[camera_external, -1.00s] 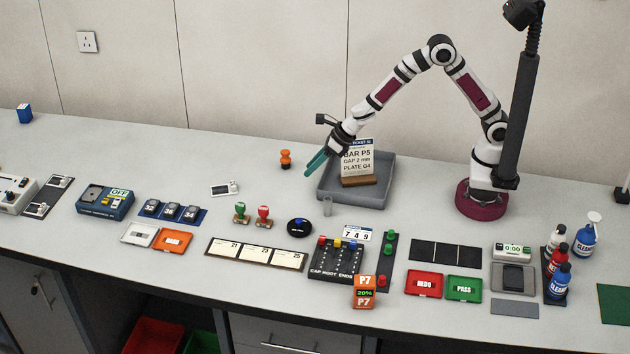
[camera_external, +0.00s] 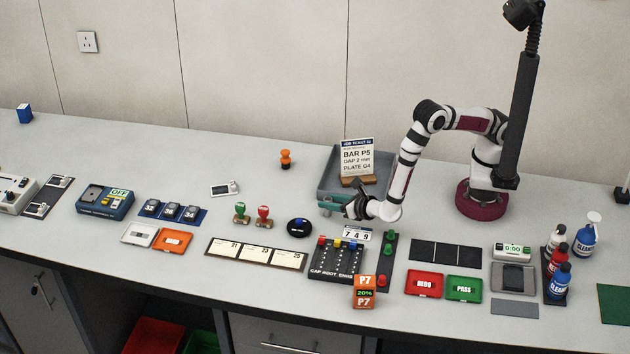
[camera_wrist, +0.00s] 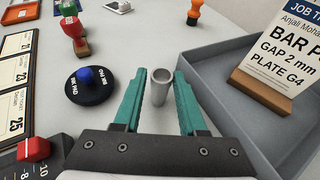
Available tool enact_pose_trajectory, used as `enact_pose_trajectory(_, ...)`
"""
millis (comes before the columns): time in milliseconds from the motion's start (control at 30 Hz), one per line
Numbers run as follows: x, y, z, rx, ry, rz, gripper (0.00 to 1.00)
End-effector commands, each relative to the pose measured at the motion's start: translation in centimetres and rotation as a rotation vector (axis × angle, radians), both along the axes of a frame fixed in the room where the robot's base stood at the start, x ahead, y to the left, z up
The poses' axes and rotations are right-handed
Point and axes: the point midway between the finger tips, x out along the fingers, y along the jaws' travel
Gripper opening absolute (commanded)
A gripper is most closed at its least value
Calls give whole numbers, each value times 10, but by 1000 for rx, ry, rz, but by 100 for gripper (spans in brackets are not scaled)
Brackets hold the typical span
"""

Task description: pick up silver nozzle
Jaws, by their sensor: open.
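The silver nozzle (camera_wrist: 160,86) is a small grey tube standing upright on the bench in the wrist view, with its open end up. My gripper (camera_wrist: 158,84) has teal fingers spread apart, one on each side of the nozzle, with small gaps showing. In the external view my gripper (camera_external: 331,203) is low over the bench, lying roughly level, in front of the grey tray. The nozzle is hard to make out there, hidden by or merged with the fingers.
The grey tray (camera_wrist: 213,88) with a job ticket card (camera_external: 357,157) stands close on the right in the wrist view. A round black ink pad (camera_external: 299,228) and red stamp (camera_external: 263,216) are to the left. The cap root ends block (camera_external: 335,262) is in front.

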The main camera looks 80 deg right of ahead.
Motion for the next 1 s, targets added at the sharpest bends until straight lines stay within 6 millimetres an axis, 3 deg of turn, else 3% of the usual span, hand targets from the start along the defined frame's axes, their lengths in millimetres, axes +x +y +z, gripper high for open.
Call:
enact_pose_trajectory(200, 32, -21, -16, 0, 1, -3, 41)
enact_pose_trajectory(467, 37, -23, -18, -1, 2, -1, 41)
enact_pose_trajectory(700, 37, -23, -18, -1, 2, -1, 0)
enact_pose_trajectory(1000, 37, -23, -18, 0, 1, -1, 0)
